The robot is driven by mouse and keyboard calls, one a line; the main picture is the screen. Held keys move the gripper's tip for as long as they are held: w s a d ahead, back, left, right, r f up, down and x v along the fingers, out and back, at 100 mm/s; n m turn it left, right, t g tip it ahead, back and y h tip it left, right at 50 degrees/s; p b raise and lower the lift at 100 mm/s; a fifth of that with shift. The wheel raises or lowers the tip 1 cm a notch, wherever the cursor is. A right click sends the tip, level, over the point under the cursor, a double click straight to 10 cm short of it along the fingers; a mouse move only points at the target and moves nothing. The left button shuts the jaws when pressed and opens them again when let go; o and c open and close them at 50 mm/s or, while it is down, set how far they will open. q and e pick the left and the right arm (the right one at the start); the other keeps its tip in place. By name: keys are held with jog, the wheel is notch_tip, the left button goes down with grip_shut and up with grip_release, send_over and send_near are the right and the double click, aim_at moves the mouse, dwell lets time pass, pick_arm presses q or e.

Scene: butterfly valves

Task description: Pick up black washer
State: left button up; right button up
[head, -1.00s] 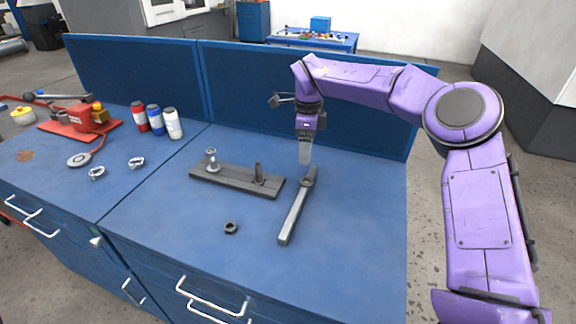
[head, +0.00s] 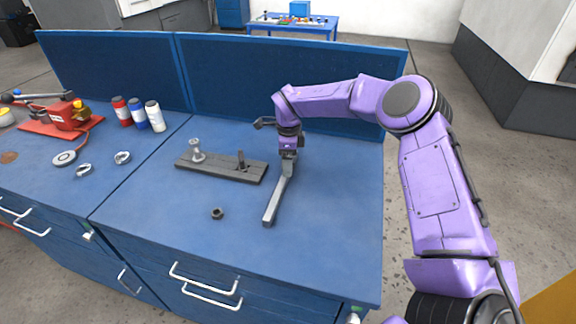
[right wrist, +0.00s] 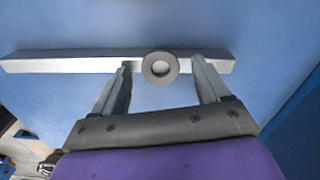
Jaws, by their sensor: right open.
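A grey flat bar (head: 274,205) lies on the blue bench. My left gripper is not in view.
A dark base plate (head: 222,167) with two upright parts stands left of my right gripper. A blue panel (head: 290,85) closes the bench's back. Three bottles (head: 137,115) and a red device (head: 66,115) stand further left. The bench front is clear.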

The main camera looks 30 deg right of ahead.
jog(key=shift+s, duration=0.1)
jog(key=shift+f, duration=0.1)
jog(key=shift+c, duration=1.2)
jog(key=c, duration=0.9)
